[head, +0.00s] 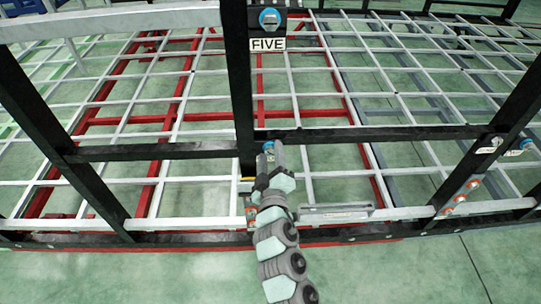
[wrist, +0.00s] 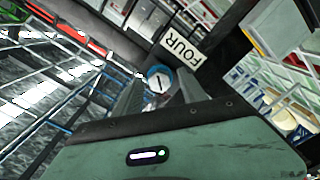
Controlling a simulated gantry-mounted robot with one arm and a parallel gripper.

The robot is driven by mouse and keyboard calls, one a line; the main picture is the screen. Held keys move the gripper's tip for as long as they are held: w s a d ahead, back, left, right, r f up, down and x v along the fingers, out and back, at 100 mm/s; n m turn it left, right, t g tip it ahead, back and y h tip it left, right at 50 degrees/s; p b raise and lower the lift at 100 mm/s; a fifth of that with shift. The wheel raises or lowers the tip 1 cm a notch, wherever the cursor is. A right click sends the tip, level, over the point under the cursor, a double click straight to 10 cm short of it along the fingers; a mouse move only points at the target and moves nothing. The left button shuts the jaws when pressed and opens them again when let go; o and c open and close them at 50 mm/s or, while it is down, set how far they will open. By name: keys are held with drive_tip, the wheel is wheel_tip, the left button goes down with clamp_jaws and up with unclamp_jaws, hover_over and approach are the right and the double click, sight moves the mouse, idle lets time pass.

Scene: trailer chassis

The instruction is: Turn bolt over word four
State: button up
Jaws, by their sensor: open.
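In the wrist view a bolt with a round blue and white face and a dark line across it (wrist: 159,79) sits beside the white label FOUR (wrist: 183,43). My gripper (wrist: 158,92) is open, with one finger on each side of the bolt in the picture. I cannot tell whether the fingers touch it. In the head view my gripper (head: 268,160) is at the black post, and a bit of the blue bolt (head: 268,146) shows just past its tip. The label FOUR is hidden there by my arm.
Another blue bolt (head: 525,144) is at the right post. Black rails and a white grid (head: 420,90) surround the arm. Green floor is open in front.

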drive_tip(key=s, duration=1)
drive_tip(key=shift+s+d, duration=0.25)
drive_tip(key=shift+s, duration=0.15)
